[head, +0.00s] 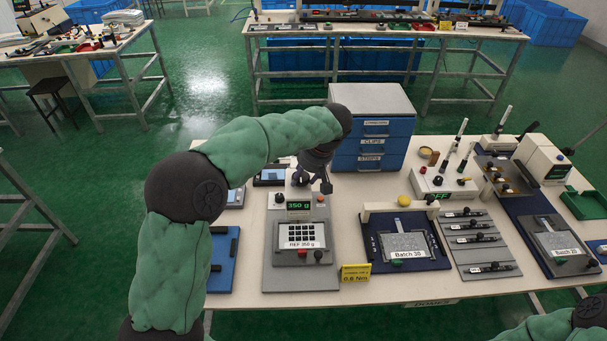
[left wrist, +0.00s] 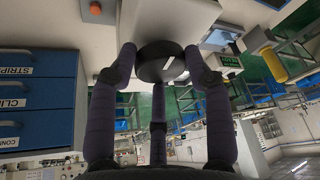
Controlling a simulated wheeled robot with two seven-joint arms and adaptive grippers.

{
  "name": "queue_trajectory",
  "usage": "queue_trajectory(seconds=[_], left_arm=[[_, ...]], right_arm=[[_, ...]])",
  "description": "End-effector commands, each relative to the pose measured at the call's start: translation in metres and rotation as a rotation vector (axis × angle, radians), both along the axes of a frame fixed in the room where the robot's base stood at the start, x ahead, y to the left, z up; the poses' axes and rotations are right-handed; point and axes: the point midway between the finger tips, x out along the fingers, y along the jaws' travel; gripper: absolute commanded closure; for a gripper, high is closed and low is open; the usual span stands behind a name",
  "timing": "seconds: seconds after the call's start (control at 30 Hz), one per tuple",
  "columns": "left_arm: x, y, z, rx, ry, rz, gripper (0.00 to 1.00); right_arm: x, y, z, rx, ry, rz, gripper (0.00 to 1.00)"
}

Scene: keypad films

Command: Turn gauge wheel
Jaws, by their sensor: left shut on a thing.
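The gauge unit (head: 272,245) is a grey station on the table with a keypad (head: 301,234), a green display (head: 298,206) reading 350 g and a label reading REF 350 g. My left gripper (head: 306,180) is at its back edge, above and behind the display. In the left wrist view my left gripper (left wrist: 160,75) has its dark fingers closed around a dark round wheel (left wrist: 154,70) with a white mark on its face. The fingers touch the wheel's rim. In the head view I cannot make out the wheel clearly behind the gripper. My right gripper is outside the frame.
A blue drawer cabinet (head: 372,154) stands right behind the gauge unit. A yellow torque card (head: 355,273) is at its front right. A Batch 36 fixture (head: 405,245) and grey rack (head: 480,245) stand further right. A blue tray (head: 221,262) lies left, partly behind my left arm.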

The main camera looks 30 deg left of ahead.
Motion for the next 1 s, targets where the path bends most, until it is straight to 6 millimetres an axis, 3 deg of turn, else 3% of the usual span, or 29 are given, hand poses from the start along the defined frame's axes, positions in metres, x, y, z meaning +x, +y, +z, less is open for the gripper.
queue_trajectory(seconds=[0.3, 0.33, 0.4, 0.77, 1.0], left_arm=[[0.002, 0.003, 0.005, 0.004, -0.011, 0.006, 0.83], [0.002, 0.003, 0.005, 0.004, -0.011, 0.006, 0.47], [0.002, 0.003, 0.004, 0.003, -0.011, 0.006, 0.28], [0.0, 0.001, 0.002, 0.001, -0.004, 0.003, 0.27], [-0.001, -0.009, 0.025, 0.0, -0.005, 0.001, 0.27]], right_arm=[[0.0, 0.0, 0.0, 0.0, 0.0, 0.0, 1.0], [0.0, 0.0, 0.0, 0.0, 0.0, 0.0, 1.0], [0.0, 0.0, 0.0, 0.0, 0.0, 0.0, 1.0], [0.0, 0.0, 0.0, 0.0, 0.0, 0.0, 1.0], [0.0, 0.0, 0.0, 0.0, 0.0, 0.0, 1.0]])
